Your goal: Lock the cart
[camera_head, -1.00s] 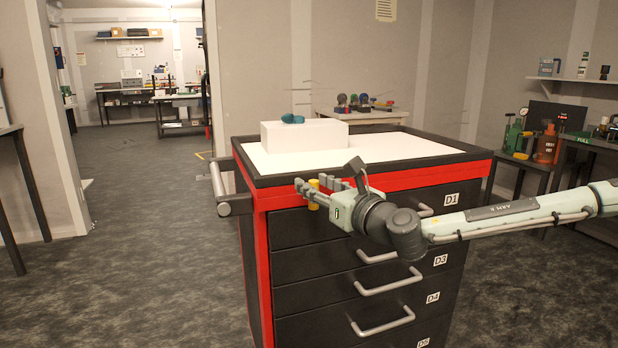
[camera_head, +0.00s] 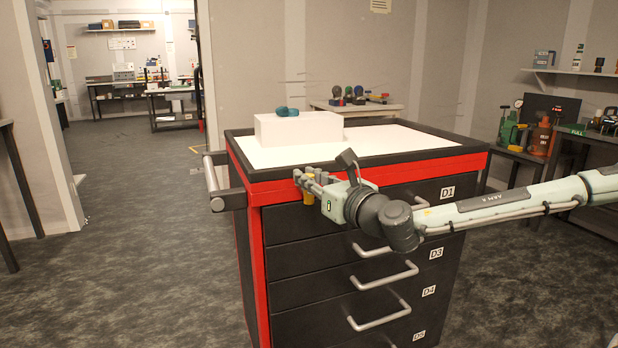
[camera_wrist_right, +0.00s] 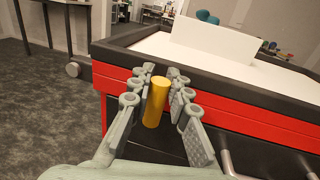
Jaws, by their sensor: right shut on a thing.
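The cart (camera_head: 250,290) is a black and red drawer cabinet with a white top, in the middle of the head view. Its drawers carry labels such as D1, D3 and D4. A small yellow cylinder (camera_head: 309,197) is at the upper left of its front, below the red rim; it also shows in the right wrist view (camera_wrist_right: 155,103). My right gripper (camera_head: 308,182) is at this corner, its fingers shut on the yellow cylinder from both sides. How the cylinder joins the cart is hidden. My left gripper is not in view.
A white block (camera_head: 298,129) with a teal object (camera_head: 287,111) on it stands on the cart top. A grey side handle (camera_head: 213,182) sticks out at the left. Drawer handles (camera_head: 378,323) protrude from the front. Open floor (camera_head: 130,250) lies to the left.

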